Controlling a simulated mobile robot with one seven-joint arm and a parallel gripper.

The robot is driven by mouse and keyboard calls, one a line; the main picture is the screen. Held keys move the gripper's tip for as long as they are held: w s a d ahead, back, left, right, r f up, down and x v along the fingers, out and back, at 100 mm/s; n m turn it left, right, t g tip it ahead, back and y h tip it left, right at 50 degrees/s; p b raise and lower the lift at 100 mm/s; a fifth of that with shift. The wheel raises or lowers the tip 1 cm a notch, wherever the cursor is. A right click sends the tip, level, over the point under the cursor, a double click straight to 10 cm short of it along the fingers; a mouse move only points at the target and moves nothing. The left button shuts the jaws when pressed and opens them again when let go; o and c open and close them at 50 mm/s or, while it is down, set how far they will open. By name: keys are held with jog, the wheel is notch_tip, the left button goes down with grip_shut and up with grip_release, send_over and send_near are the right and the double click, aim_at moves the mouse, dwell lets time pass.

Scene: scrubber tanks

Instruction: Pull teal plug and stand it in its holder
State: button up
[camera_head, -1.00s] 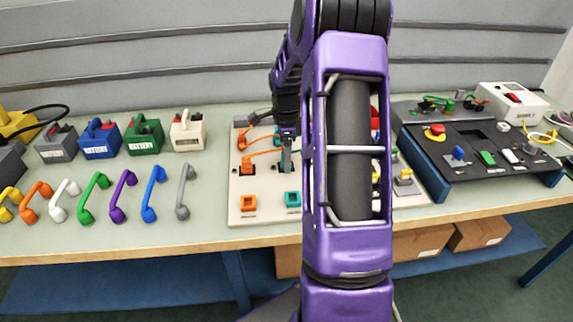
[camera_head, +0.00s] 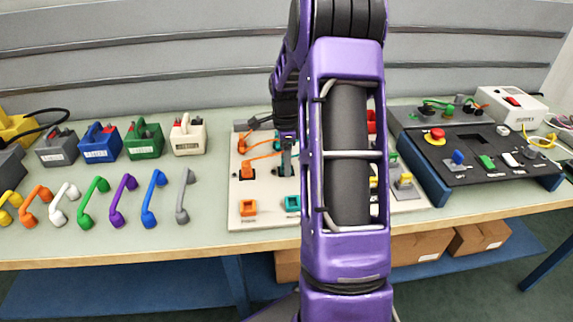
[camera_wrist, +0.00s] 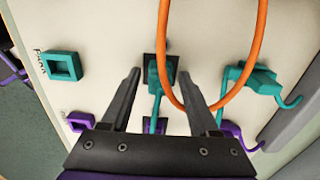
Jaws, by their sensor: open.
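The teal plug (camera_wrist: 159,75) sits in a dark socket on the pale board, with a teal stem or cable running toward my wrist. My gripper (camera_wrist: 160,74) is open, with one finger on each side of the plug and a gap at both sides. An orange cable (camera_wrist: 258,50) loops across the wrist view near the right finger. The square teal holder (camera_wrist: 62,66) is empty, left of the plug in the wrist view; it also shows in the head view (camera_head: 292,203). In the head view my gripper (camera_head: 286,168) largely hides the plug.
Another teal fitting with a hook (camera_wrist: 250,80) lies right of the right finger. Purple parts (camera_wrist: 80,121) sit close to my wrist. The orange plug (camera_head: 247,170) and orange holder (camera_head: 248,208) are on the board's left. A black control panel (camera_head: 470,160) stands to the right.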

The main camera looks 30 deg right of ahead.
grip_shut()
dwell(0.3)
dwell(1.1)
jog(key=o, duration=0.6)
grip_release()
notch_tip(320, 180, up, 18)
jog(key=shift+f+p, duration=0.25)
jog(key=shift+p, duration=0.7)
